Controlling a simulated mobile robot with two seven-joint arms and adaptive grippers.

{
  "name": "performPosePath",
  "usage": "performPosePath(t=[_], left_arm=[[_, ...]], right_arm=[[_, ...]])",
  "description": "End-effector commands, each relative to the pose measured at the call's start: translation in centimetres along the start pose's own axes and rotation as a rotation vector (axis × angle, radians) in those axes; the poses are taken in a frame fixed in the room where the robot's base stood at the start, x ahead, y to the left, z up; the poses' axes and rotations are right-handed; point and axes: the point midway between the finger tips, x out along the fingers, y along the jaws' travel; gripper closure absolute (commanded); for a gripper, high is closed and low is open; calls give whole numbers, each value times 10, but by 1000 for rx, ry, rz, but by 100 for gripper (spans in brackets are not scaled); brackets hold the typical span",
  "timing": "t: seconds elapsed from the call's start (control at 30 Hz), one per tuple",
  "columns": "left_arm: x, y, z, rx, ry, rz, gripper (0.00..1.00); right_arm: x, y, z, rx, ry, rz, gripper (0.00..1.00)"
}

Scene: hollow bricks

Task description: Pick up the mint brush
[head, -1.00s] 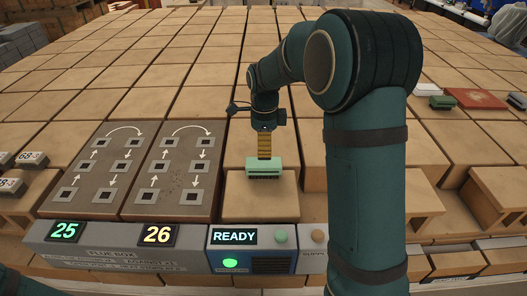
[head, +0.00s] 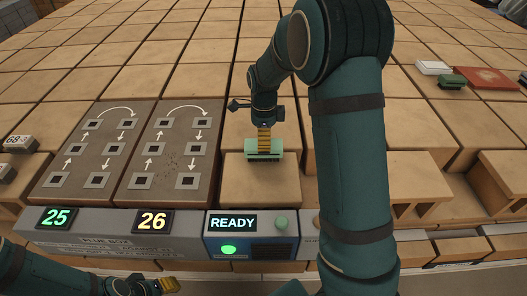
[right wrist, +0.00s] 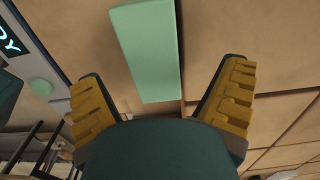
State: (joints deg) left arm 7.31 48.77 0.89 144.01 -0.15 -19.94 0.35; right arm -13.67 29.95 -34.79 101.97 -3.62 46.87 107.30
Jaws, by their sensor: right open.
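The mint brush (head: 279,148) is a mint block with dark bristles underneath. It lies upright at the back of a raised tan brick, behind the READY panel. My right gripper (head: 264,149) is over it, pointing down. In the right wrist view the brush's smooth mint top (right wrist: 148,50) runs away from between the two spread yellow fingers (right wrist: 160,95); the gripper is open and empty. I cannot tell whether the fingers touch the brush. My left gripper (head: 168,286) shows at the bottom edge, away from the brush, too partly seen to judge its jaws.
A control box (head: 110,229) with 25, 26 and READY displays runs along the front. Two brown plates (head: 75,150) with arrows and square holes lie left of the brush. A dark green brush (head: 452,82), a white block (head: 433,67) and a red slab (head: 487,78) lie at right.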

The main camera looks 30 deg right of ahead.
Motion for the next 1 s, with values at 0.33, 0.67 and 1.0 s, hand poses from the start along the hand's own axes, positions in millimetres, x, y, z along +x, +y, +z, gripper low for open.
performPosePath(t=[0.33,0.67,1.0], left_arm=[[14,-5,-1,1,6,0,53],[15,-6,-2,2,8,0,53],[15,-6,-2,2,8,0,53]], right_arm=[[40,8,0,3,1,2,6],[52,8,1,1,0,0,6],[51,8,1,1,0,0,82]])
